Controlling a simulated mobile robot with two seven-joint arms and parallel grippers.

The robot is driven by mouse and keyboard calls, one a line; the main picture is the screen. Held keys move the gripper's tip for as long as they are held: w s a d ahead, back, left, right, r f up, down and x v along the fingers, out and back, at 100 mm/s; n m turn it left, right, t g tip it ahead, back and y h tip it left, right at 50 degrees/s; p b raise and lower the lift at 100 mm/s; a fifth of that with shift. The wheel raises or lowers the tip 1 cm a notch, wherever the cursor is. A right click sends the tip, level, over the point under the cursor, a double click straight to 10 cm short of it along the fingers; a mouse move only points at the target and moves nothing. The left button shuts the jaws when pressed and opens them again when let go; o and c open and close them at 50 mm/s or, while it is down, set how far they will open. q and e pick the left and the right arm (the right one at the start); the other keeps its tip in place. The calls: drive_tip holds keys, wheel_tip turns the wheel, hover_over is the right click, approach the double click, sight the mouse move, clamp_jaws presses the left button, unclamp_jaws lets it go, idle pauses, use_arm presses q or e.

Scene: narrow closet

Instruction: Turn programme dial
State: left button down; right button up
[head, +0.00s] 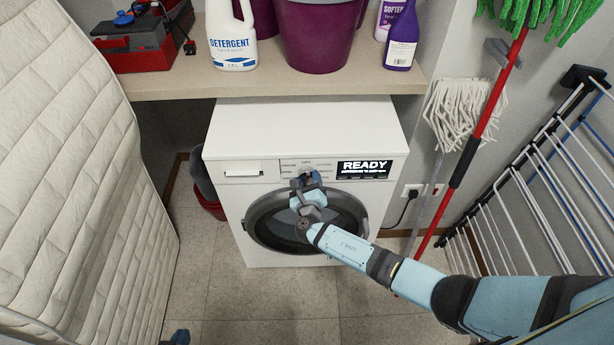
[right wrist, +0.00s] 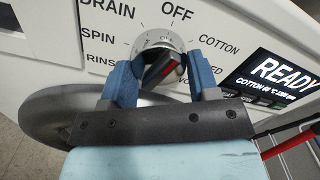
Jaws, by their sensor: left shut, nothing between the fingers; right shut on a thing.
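The washing machine (head: 300,128) stands under the shelf, its front facing me. Its programme dial (right wrist: 146,52) is a silver disc with a dark raised grip and a red mark, with labels such as DRAIN, OFF, COTTON, SPIN and RINSE around it. My right gripper (right wrist: 162,70) is shut on the dial's grip, one blue finger on each side. In the head view my right gripper (head: 306,180) mostly covers the dial. The display (head: 364,169) reads READY, and in the right wrist view (right wrist: 272,75) also COTTON. My left gripper (head: 180,337) is low at the bottom edge, shut and empty.
The shelf (head: 300,86) above holds a detergent bottle (head: 232,45), a purple bucket (head: 320,35), a purple bottle (head: 400,42) and a red toolbox (head: 140,45). A mattress (head: 75,180) stands left. A mop (head: 466,110) and a drying rack (head: 540,175) stand right.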

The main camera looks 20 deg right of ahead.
drive_tip(key=shift+w+d+r+n+p, duration=0.15)
drive_tip(key=shift+n+p, duration=0.1)
drive_tip(key=shift+n, duration=0.25)
drive_tip(key=shift+s+a+r+n+p, duration=0.1)
drive_tip(key=shift+n+p, duration=0.15)
drive_tip(key=shift+n, duration=0.75)
drive_tip(key=shift+p, duration=0.3)
drive_tip(key=shift+d+f, duration=0.1)
drive_tip(key=o, duration=0.9)
drive_tip(key=shift+f, duration=0.1)
drive_tip(key=v, duration=1.4)
drive_tip(key=shift+w, duration=0.1)
